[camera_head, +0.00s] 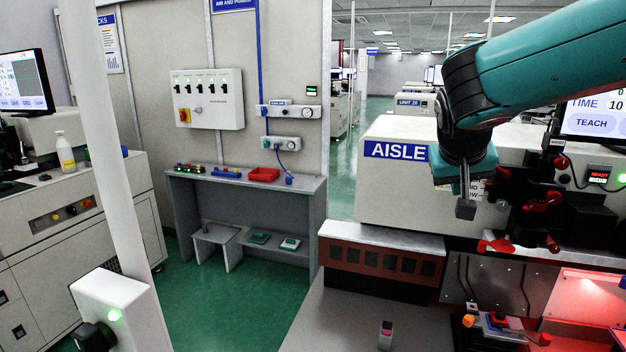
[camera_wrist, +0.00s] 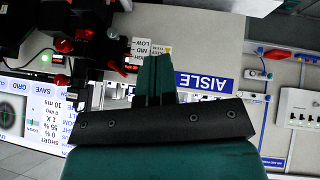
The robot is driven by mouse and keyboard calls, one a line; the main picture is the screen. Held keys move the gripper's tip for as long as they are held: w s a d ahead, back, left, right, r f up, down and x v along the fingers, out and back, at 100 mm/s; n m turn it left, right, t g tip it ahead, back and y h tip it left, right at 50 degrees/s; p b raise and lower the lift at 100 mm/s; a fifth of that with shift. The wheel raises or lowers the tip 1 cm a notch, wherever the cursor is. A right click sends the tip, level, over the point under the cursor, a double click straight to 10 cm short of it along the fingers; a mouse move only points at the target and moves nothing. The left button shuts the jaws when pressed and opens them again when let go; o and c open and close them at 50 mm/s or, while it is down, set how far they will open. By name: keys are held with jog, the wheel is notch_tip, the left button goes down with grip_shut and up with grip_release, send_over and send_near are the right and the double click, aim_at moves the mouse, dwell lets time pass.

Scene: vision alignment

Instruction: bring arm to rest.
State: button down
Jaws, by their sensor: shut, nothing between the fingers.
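My teal arm reaches in from the upper right in the head view, bent down at its dark wrist joint. My gripper (camera_head: 465,207) hangs below the wrist, in front of the white machine (camera_head: 395,200) with the blue AISLE sign. Its small grey tip is shut and empty, in the air above the worktop. In the wrist view my gripper (camera_wrist: 154,78) shows as two teal fingers pressed together above a black bar, with nothing between them. That view is upside down, with the AISLE sign (camera_wrist: 205,83) behind the fingers.
Black and red fixtures (camera_head: 535,205) stand close right of my gripper, beside a monitor (camera_head: 595,115). A small pink-topped item (camera_head: 385,335) stands on the grey worktop (camera_head: 335,320). A red-lit bay (camera_head: 590,300) is lower right. A white post (camera_head: 112,150) and grey shelf (camera_head: 245,182) are left.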

jog(key=s+a+f+n+g+y, duration=0.1)
jog(key=s+a+n+y, duration=0.1)
jog(key=s, duration=0.3)
jog(key=s+a+f+n+g+y, duration=0.1)
jog(key=s+a+f+n+y, duration=0.1)
jog(key=s, duration=0.4)
jog(key=shift+s+a+f, duration=0.25)
jog(key=shift+a, duration=0.6)
jog(key=c, duration=1.5)
grip_release()
jog(key=s+a+f+n+g+y, duration=0.1)
jog(key=s+a, duration=0.1)
jog(key=s, duration=0.4)
jog(key=s+a+f+n+g+y, duration=0.1)
jog(key=s+a+n+g, duration=0.1)
jog(key=s, duration=0.4)
jog(key=s+a+f+n+g+y, duration=0.1)
jog(key=s+a+n+y, duration=0.1)
jog(key=s, duration=0.4)
jog(key=shift+s, duration=0.35)
jog(key=shift+c, duration=0.2)
jog(key=o, duration=0.4)
jog(key=shift+s+a, duration=0.1)
jog(key=shift+s, duration=0.1)
